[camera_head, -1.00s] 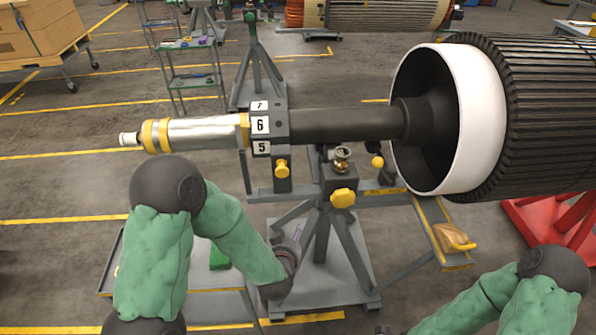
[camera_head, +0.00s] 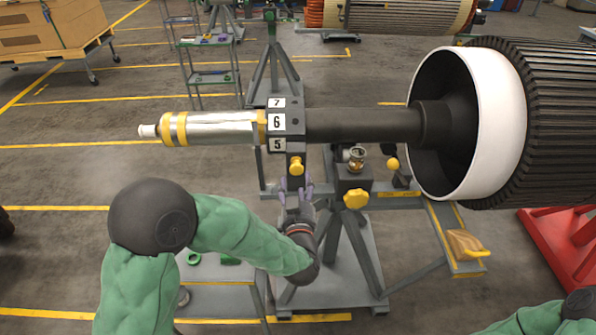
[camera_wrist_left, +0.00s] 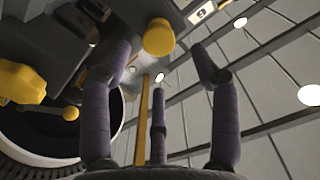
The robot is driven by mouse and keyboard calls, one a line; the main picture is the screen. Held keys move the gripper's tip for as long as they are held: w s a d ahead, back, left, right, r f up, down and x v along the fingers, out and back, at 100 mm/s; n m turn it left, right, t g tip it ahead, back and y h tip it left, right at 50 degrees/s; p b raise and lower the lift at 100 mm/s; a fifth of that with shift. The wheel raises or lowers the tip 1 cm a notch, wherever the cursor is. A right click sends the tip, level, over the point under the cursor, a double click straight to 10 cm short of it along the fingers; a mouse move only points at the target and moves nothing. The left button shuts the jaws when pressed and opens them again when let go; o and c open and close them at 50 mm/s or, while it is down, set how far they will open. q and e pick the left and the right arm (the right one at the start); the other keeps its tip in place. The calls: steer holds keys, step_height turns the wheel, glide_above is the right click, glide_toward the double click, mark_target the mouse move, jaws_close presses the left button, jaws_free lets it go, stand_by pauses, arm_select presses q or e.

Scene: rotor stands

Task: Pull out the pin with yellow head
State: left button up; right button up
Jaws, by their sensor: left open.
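The pin with yellow head (camera_head: 296,165) sticks out of the dark block below the number 5 on the rotor stand. In the left wrist view its round yellow head (camera_wrist_left: 159,37) shows ahead of the fingers. My left gripper (camera_head: 296,187) is just below the pin in the head view, fingers pointing up at it. In the left wrist view the left gripper (camera_wrist_left: 163,65) has its purple fingers spread and empty, with the head beyond them and no clear contact. My right gripper is out of view; only part of that arm shows at the lower right.
A larger yellow knob (camera_head: 355,197) and a yellow ball knob (camera_head: 393,163) sit to the right on the stand. The rotor shaft (camera_head: 360,125) runs above the stand into the white-rimmed rotor (camera_head: 497,120). A low grey cart (camera_head: 215,297) stands behind my left arm.

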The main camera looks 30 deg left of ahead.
mark_target(297, 171)
arm_select(q)
steer(key=b+x, duration=0.1)
steer(key=x, duration=0.5)
steer(key=shift+w+a, duration=0.15)
steer(key=shift+w, duration=0.15)
jaws_close()
steer(key=shift+v, duration=1.75)
steer(key=shift+w+a, duration=0.1)
steer(key=shift+c, duration=1.8)
jaws_free()
steer(key=o, duration=0.4)
steer(key=shift+s, duration=0.2)
steer(key=shift+c, duration=0.2)
